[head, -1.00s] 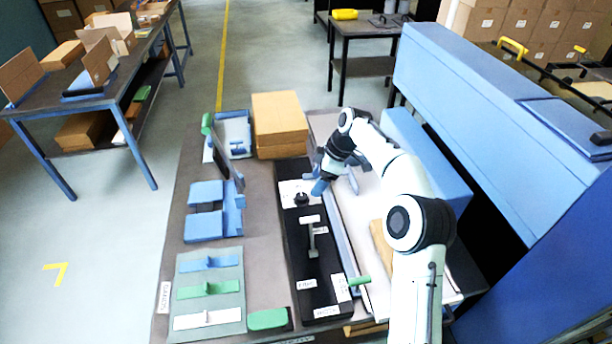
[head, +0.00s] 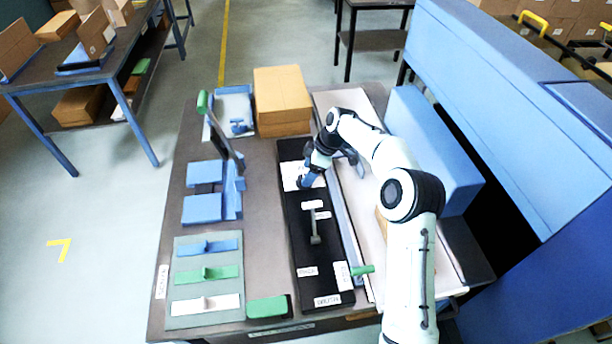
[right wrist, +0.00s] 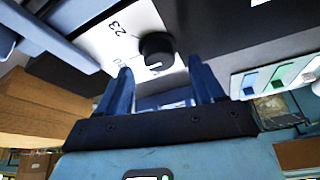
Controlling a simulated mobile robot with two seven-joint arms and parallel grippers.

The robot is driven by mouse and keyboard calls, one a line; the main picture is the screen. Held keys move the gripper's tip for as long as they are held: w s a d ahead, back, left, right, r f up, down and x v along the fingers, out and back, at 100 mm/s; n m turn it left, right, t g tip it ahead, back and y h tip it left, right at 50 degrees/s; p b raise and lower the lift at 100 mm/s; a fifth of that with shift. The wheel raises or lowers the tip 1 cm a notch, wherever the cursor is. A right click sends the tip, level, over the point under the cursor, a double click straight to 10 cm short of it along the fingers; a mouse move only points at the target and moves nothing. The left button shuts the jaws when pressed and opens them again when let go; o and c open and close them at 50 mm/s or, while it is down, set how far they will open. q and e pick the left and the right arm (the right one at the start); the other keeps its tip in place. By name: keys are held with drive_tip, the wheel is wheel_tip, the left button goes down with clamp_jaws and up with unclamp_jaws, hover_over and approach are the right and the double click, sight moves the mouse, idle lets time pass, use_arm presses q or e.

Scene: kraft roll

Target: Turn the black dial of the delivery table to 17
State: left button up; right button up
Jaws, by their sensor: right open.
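The black dial (right wrist: 157,48) sits on a white plate (right wrist: 118,42) with printed numbers; 23 is readable, the others are partly hidden or unclear. In the right wrist view the dial is just beyond my open right gripper (right wrist: 163,78), roughly between the lines of its two blue fingers and not visibly gripped. In the head view my right gripper (head: 305,182) is over the white plate (head: 290,172) at the far end of the black panel (head: 308,255), hiding most of the dial. I cannot read the dial's setting. My left gripper is not in view.
Cardboard boxes (head: 282,98) are stacked behind the panel. Blue holders (head: 204,208) and a tray of coloured handles (head: 206,275) lie to the left.

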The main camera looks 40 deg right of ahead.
drive_tip(key=shift+x, duration=1.4)
drive_tip(key=c, duration=1)
drive_tip(key=shift+r+n+p, duration=0.1)
drive_tip(key=shift+n+p, duration=0.3)
drive_tip(key=shift+p, duration=0.2)
drive_tip(key=n+g+p, duration=0.1)
drive_tip(key=n+p, duration=0.3)
drive_tip(key=n+g+y+p, duration=0.1)
drive_tip(key=n+p, duration=0.1)
drive_tip(key=shift+w+d+r+n+g+p, duration=0.15)
drive_tip(key=shift+w+n+g+p, duration=0.15)
drive_tip(key=shift+w+p, duration=0.1)
drive_tip(key=shift+n+g, duration=0.3)
drive_tip(key=shift+n, duration=0.6)
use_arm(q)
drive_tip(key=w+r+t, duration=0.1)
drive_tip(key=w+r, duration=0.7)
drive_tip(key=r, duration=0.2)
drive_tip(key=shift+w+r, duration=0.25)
use_arm(e)
drive_tip(key=shift+f+n+g, duration=0.25)
drive_tip(key=shift+n+g, duration=0.35)
drive_tip(key=shift+n, duration=0.8)
drive_tip(key=shift+s, duration=0.1)
drive_tip(key=o, duration=1)
